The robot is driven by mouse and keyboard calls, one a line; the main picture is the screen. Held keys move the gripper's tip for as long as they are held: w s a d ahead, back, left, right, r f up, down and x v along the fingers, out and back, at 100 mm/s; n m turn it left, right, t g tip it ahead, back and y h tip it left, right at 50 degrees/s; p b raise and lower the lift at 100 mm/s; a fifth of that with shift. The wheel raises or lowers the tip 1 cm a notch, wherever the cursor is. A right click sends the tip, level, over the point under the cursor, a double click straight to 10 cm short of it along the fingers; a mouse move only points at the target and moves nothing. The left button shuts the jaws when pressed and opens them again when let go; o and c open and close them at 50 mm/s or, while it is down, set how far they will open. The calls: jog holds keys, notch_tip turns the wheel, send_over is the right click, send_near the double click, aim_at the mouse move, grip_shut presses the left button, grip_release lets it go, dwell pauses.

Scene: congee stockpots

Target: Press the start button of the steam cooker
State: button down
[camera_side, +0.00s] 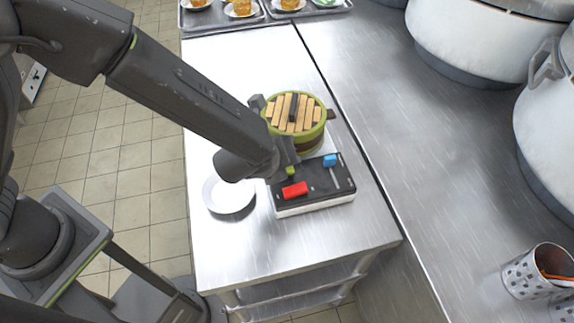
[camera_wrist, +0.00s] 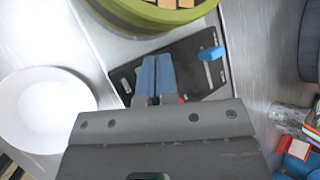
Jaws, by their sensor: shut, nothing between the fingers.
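The steam cooker has a flat black panel (camera_side: 318,186) on a white base, with a round green-rimmed steamer (camera_side: 294,112) with a slatted wooden lid behind it. A red block-like control (camera_side: 295,190) sits at the panel's front left, and a blue one (camera_side: 330,160) at the back right. I cannot read which is the start button. My gripper (camera_side: 288,171) is shut and empty, over the panel's left part near the red control. In the wrist view its fingertips (camera_wrist: 156,62) are together over the black panel (camera_wrist: 187,68). The blue control (camera_wrist: 212,53) is to their right. The red control is mostly hidden there; contact cannot be told.
A white plate (camera_side: 229,194) lies left of the panel. Trays (camera_side: 222,17) with plated food stand at the back. Large pots (camera_side: 478,40) and a perforated holder (camera_side: 536,272) are at right. The metal table is clear in front.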

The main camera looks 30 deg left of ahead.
jog(key=shift+f, duration=0.3)
jog(key=shift+f, duration=0.45)
dwell(0.8)
jog(key=shift+r, duration=0.85)
jog(key=shift+r, duration=0.1)
jog(key=shift+r, duration=2.45)
